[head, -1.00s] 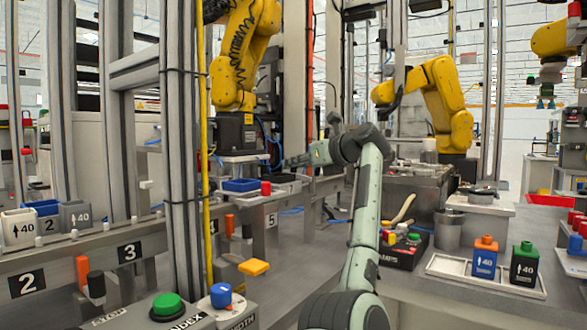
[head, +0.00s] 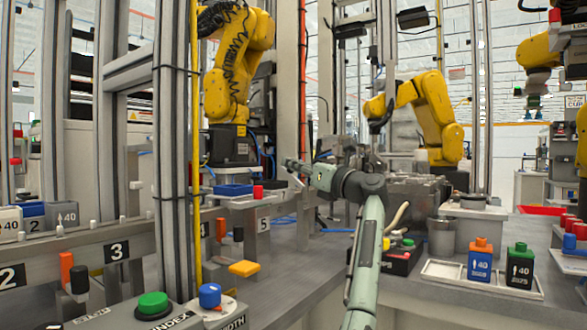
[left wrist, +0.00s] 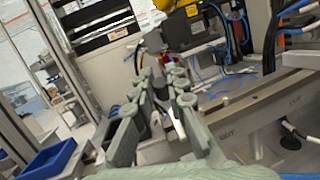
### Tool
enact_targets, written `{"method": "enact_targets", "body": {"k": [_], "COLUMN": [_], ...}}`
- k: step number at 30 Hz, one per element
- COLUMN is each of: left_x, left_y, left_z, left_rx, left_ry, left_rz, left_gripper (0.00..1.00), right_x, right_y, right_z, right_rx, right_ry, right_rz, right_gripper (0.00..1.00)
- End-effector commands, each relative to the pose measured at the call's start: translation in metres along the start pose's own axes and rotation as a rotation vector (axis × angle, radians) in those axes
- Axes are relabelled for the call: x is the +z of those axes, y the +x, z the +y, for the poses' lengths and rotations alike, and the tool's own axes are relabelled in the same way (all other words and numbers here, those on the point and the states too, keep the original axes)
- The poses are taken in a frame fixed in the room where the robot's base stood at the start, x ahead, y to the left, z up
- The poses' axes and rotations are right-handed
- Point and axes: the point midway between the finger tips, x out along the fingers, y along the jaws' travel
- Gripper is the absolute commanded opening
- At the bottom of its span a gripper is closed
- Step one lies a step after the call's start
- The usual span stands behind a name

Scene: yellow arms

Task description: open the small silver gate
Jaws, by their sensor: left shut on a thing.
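My left gripper (head: 290,164) is at the end of the grey-green arm, beyond the middle counter and near the station with the blue tray. It also shows in the left wrist view (left wrist: 163,76), with both fingers close together and pointing ahead. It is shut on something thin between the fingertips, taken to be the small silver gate. The gate is largely hidden by the fingers, and its angle cannot be read. My right gripper is in neither view.
A blue tray (head: 233,189) and a red cylinder (head: 257,192) stand left of the gripper. A yellow robot arm (head: 228,85) is fixed behind them. A silver post (head: 177,150) rises at left. A grey rail (left wrist: 250,108) runs right of the fingers. The grey counter in front is partly clear.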

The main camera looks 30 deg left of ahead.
Motion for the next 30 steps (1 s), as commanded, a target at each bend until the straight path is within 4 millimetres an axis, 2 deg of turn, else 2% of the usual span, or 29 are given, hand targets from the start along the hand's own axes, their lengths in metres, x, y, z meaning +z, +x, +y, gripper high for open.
{"method": "enact_targets", "body": {"k": [8,9,12,21,26,30], "left_x": [0.0,0.0,0.0,0.0,-0.001,-0.001], "left_y": [0.0,0.0,0.0,-0.002,-0.021,-0.05], "left_z": [0.0,0.0,0.0,-0.001,-0.002,-0.001], "left_rx": [0.0,0.0,0.0,-0.001,-0.004,-0.004], "left_ry": [0.0,0.0,0.0,0.0,0.0,-0.001], "left_rz": [0.0,0.0,0.0,0.0,0.001,0.002], "left_gripper": [0.0,0.15,0.24,0.24,0.24,0.24], "right_x": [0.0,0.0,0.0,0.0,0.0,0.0], "right_y": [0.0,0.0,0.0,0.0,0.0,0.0], "right_z": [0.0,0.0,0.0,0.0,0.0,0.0], "right_rx": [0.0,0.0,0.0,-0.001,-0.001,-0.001], "right_ry": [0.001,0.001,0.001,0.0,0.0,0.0], "right_rz": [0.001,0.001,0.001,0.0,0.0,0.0], "right_gripper": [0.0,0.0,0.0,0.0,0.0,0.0]}}
